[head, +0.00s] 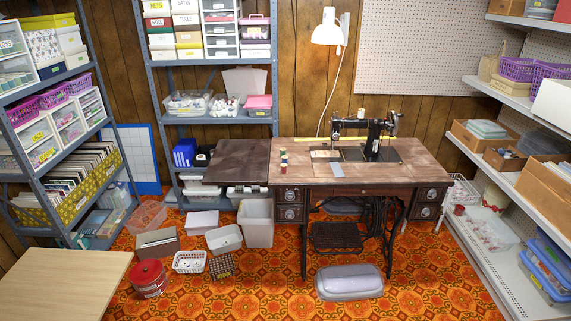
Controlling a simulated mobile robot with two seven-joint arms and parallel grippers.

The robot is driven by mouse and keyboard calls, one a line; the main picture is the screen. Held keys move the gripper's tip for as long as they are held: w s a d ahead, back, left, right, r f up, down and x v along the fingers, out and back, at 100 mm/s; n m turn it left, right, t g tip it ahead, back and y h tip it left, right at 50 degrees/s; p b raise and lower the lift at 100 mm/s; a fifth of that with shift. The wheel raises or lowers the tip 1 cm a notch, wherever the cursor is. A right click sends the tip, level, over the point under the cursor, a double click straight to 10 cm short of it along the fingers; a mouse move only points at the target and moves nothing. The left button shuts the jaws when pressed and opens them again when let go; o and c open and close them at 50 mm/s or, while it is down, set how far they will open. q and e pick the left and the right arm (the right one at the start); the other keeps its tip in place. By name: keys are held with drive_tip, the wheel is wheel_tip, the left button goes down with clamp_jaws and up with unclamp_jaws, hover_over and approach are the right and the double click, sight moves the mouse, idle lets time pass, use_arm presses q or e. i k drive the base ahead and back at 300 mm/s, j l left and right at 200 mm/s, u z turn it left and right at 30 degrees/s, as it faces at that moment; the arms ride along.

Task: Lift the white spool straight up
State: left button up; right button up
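A small white or cream spool (361,113) stands upright on top of the black sewing machine (374,140). The machine sits on the brown wooden treadle table (420,178) in the middle of the view. A few small coloured spools (284,158) stand close together on the left part of the tabletop; they are too small to tell apart well. Neither of my grippers is in view, so nothing shows near the spool.
A white lamp (328,28) hangs on the wall above the machine. A dark side leaf (237,163) adjoins the table on the left. Loaded shelves stand at left, back and right. Bins, a red bucket (149,278) and a grey case (349,282) lie on the patterned floor.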

sight(362, 112)
drive_tip(key=i+l+u, duration=0.1)
drive_tip(key=i, duration=0.3)
drive_tip(key=i+l+u, duration=0.1)
drive_tip(key=i, duration=0.35)
drive_tip(key=i+l+u, duration=0.1)
drive_tip(key=i+l, duration=0.15)
drive_tip(key=i, duration=0.15)
